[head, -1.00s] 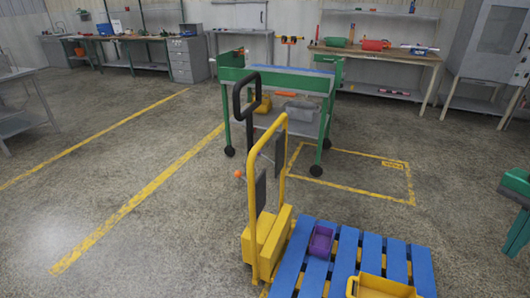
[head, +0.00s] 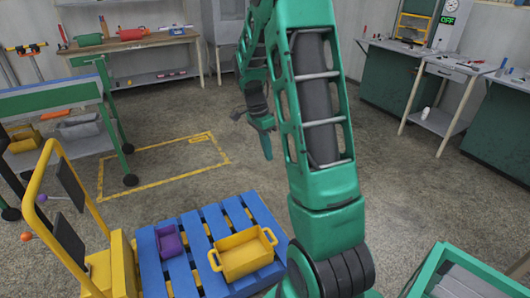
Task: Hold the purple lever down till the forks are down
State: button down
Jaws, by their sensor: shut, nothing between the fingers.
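The yellow pallet truck (head: 110,262) stands at the left of the head view. A small purple knob, seemingly the purple lever (head: 42,197), shows on its mast beside the yellow frame. An orange ball lever (head: 26,237) sits lower. The blue pallet (head: 190,232) is at the truck's front and hides the forks, so I cannot tell their height. My gripper (head: 266,150) hangs beyond the pallet, right of the truck and well apart from the levers. It looks shut and empty, though it is small in view.
A purple bin (head: 169,242) and a yellow crate (head: 243,254) sit on the pallet. A green cart (head: 60,100) stands behind the truck. A marked floor rectangle (head: 165,187) is clear. Benches line the walls, and a green crate (head: 465,275) is at front right.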

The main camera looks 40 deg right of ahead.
aim_at(43, 198)
jog(key=u, duration=1.65)
jog(key=i, duration=3.15)
jog(key=z, duration=1.65)
